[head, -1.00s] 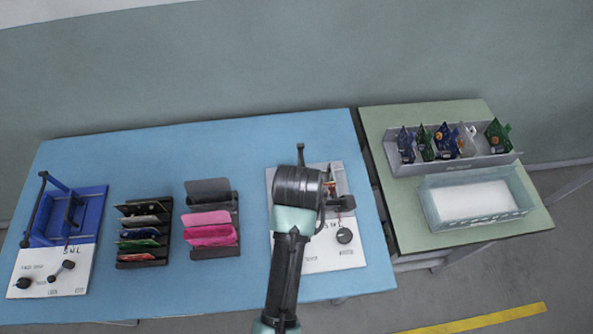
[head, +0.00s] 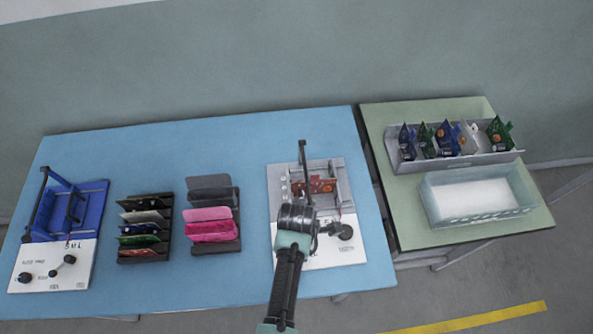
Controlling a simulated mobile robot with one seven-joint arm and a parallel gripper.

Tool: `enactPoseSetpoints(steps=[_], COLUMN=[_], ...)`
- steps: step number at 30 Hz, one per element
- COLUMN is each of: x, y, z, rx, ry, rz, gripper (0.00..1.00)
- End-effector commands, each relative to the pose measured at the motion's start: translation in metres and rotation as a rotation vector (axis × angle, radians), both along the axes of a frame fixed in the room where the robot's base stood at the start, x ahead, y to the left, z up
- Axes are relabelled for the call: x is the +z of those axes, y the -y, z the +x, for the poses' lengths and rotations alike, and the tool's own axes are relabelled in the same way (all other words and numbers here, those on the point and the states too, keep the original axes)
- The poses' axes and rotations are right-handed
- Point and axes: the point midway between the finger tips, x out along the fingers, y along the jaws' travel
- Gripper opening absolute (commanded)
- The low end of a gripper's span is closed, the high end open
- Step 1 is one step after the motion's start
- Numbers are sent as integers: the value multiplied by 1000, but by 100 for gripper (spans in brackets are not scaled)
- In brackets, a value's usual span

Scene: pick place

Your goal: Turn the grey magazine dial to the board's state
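The grey magazine (head: 327,168) stands on a white panel (head: 337,256) at the right of the blue table. A red board (head: 318,185) sits inside it. A dark round dial (head: 346,232) is on the panel's right side. My gripper (head: 318,229) is over the panel, just left of this dial. My dark wrist hides the panel's left part and most of its lettering. The fingers are too small and dark to tell open from shut, and I cannot tell whether they touch the dial.
A blue magazine (head: 93,199) with its own dials stands at the left. A dark rack (head: 165,225) of coloured boards and a rack (head: 234,200) with pink sleeves stand between. The green table (head: 400,224) holds a grey bin (head: 398,163) of bags and a clear tray (head: 428,205).

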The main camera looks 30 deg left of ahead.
Motion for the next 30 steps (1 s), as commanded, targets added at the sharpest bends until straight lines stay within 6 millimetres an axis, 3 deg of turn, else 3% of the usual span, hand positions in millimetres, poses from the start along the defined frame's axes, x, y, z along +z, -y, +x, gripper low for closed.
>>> enactPoseSetpoints(steps=[8, 19, 30], x=[-1, -1, 0], y=[0, 0, 0], z=[0, 0, 0], rx=[0, 0, -25], ry=[0, 0, -1], rz=[0, 0, -1], gripper=[66, 2, 0])
